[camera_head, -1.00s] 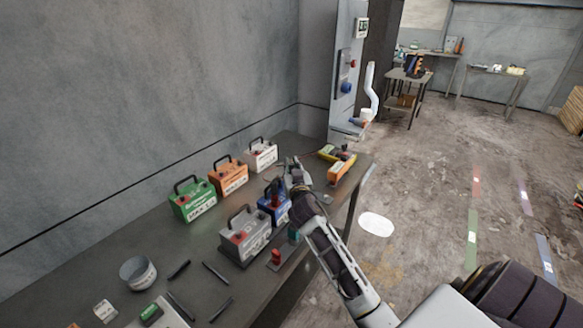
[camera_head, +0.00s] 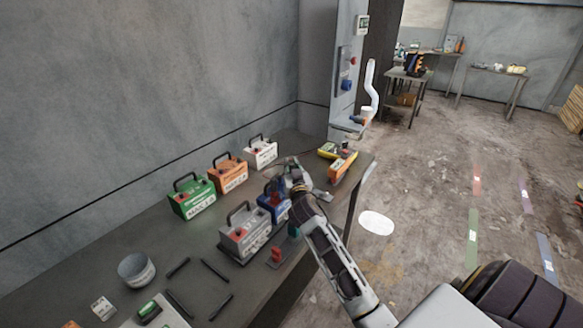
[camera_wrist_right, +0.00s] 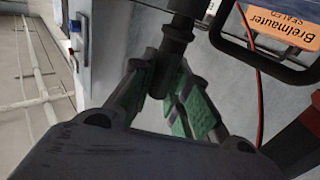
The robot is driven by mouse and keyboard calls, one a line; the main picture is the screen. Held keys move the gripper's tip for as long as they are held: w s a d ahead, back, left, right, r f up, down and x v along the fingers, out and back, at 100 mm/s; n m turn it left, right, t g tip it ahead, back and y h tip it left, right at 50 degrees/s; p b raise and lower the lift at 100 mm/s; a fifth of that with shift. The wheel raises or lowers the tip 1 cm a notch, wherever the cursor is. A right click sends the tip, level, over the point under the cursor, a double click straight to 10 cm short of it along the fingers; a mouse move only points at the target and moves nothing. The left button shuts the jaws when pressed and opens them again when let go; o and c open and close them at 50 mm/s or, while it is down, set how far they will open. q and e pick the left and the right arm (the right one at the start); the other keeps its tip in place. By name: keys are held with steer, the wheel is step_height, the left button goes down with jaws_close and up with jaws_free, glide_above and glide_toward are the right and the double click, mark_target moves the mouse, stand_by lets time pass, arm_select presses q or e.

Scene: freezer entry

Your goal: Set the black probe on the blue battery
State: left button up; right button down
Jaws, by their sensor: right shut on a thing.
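The blue battery (camera_head: 277,209) stands on the workbench between the grey and white batteries, partly hidden by my right arm. My right gripper (camera_head: 287,170) is over its far right side. In the right wrist view, the green-padded fingers (camera_wrist_right: 172,98) are shut on the black probe (camera_wrist_right: 173,48), a dark upright rod. My left gripper is not in view.
Green (camera_head: 192,200), orange (camera_head: 229,176), white (camera_head: 262,153) and grey (camera_head: 244,238) batteries stand close around. A yellow meter (camera_head: 330,151) lies at the bench's far end. A metal cup (camera_head: 137,270) and several dark rods lie nearer. The wall borders the bench's left side.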

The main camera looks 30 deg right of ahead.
steer(key=c, duration=1.3)
jaws_free()
steer(key=shift+s, duration=0.1)
steer(key=v, duration=1.1)
steer(key=shift+s+a, duration=0.15)
steer(key=shift+s, duration=0.2)
steer(key=shift+f, duration=0.15)
